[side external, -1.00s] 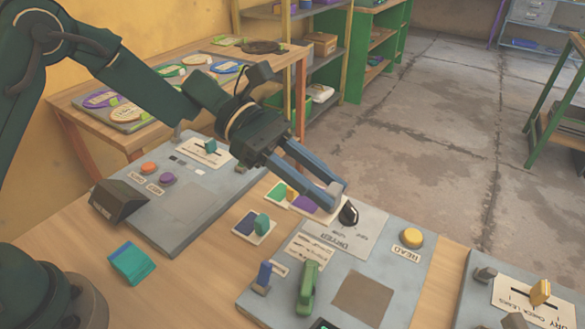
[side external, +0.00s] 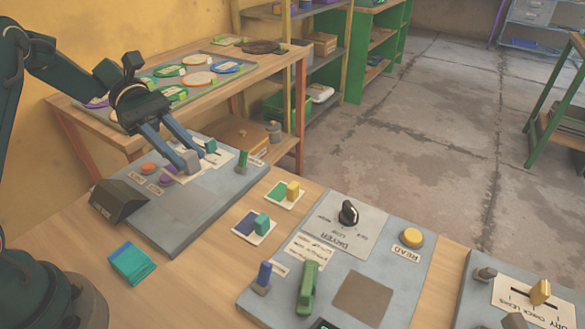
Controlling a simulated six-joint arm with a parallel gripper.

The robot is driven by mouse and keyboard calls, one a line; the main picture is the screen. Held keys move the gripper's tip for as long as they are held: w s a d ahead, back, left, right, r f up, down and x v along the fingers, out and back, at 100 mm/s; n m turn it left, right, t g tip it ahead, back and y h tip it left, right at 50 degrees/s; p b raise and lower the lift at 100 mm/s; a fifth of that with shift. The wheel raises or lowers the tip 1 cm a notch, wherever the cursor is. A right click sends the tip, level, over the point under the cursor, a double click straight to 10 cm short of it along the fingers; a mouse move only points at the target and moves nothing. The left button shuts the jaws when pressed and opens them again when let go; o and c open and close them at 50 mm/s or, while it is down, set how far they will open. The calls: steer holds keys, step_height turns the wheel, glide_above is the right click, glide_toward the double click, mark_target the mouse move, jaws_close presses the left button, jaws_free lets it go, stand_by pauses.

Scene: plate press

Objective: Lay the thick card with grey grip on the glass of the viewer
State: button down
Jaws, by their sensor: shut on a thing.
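My gripper (side external: 186,160) is shut on the grey grip of a thick purple and whitish card (side external: 173,180). The fingers largely hide the grip, and only part of the card shows. The card is above the left grey panel (side external: 180,221), which has a dark hooded box (side external: 119,201) on its near left corner and looks like the viewer. The gripper and card are over the upper middle of this panel, close to its orange button (side external: 149,168). I cannot tell whether the card touches the panel. Its glass is hard to make out.
A card with a yellow grip (side external: 292,190) and one with a teal grip (side external: 261,223) lie between the panels. The dryer panel (side external: 405,285) has a black knob and green lever. A green post (side external: 242,160) and teal slider (side external: 210,146) stand on the left panel.

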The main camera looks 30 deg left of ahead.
steer(key=shift+a+f+n+t, duration=0.15)
steer(key=shift+a+n+t, duration=0.15)
steer(key=shift+a, duration=0.35)
steer(key=shift+a+f+n+t, duration=0.1)
steer(key=shift+a+n+t, duration=0.15)
steer(key=shift+a, duration=0.35)
glide_above(190, 202)
steer(key=shift+f, duration=3.8)
steer(key=shift+f, duration=0.6)
steer(key=c, duration=0.5)
jaws_free()
steer(key=shift+c, duration=0.2)
steer(key=shift+v, duration=2.6)
